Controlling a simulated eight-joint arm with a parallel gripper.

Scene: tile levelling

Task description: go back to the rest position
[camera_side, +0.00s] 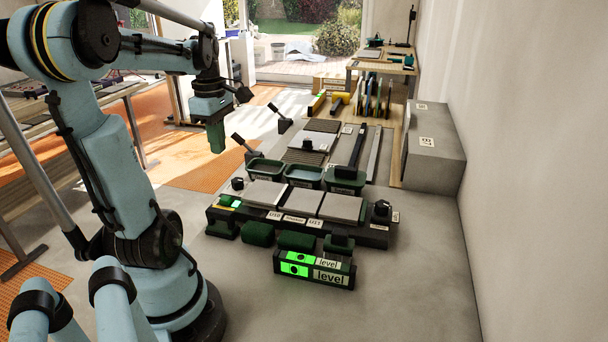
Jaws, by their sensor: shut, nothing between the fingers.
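My gripper (215,148) hangs at the end of my arm on the left, pointing down with its green fingers shut and nothing in them. It is in the air, up and left of the work and apart from everything. A dark levelling bench (285,226) stands on the grey floor in the middle. It bears a row of flat grey tiles (341,206). A level display box (314,281) in front of it shows green panels and the word "level".
Several green bins (303,175) stand behind the bench. Tools and boards lie farther back, with a yellow-handled tool (338,104) among them. A grey block (436,148) stands by the right wall. Dark paddle-like fixtures (283,124) rise near my gripper. Floor right of the bench is clear.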

